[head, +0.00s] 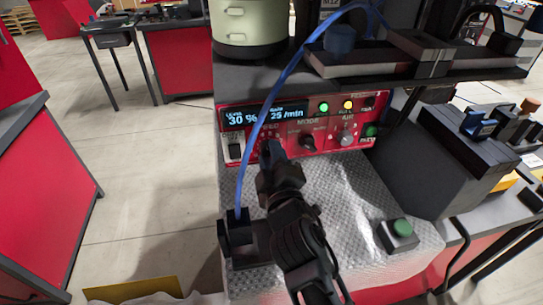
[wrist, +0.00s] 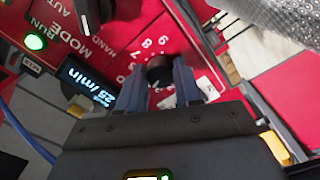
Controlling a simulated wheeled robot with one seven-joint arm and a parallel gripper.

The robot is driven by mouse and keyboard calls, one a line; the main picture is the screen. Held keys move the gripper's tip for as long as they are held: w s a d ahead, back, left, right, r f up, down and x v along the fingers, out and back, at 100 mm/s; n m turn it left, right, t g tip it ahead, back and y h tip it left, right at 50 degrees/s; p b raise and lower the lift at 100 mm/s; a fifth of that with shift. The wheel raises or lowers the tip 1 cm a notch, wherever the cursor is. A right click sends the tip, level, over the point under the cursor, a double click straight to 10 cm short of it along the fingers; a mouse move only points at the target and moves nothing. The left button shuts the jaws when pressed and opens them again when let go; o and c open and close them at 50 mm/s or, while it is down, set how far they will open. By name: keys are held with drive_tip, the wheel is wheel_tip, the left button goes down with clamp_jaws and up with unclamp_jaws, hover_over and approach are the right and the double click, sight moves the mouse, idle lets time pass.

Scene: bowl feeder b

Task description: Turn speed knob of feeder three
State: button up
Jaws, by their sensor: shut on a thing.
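The red control panel (head: 292,118) is at the middle of the head view. Its display (head: 264,115) reads 30 % and 25 /min; in the wrist view the display (wrist: 88,84) shows 25/min at a slant. The black speed knob (wrist: 158,70) sits between my two blue-grey fingers in the wrist view, with dial numbers 6 to 9 beside it. My gripper (head: 270,153) reaches the panel below the display and is shut on this knob, hiding it in the head view. The fingers (wrist: 158,82) lie on either side of it. No feeder number is readable.
A mode knob (head: 308,143) and a silver-grey knob (head: 347,138) are right of my gripper. A blue hose (head: 257,120) crosses the panel. A green button box (head: 400,230) stands on the textured sheet (head: 355,200).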

drive_tip(key=shift+f+m+b, duration=0.15)
drive_tip(key=shift+m+b, duration=0.15)
drive_tip(key=shift+b, duration=0.1)
drive_tip(key=shift+f+m+b, duration=0.1)
drive_tip(key=shift+m+b, duration=2.4)
drive_tip(key=shift+a, duration=0.1)
drive_tip(key=o, duration=1)
drive_tip(key=shift+o, duration=0.2)
drive_tip(key=b+v, duration=0.1)
drive_tip(key=v, duration=0.7)
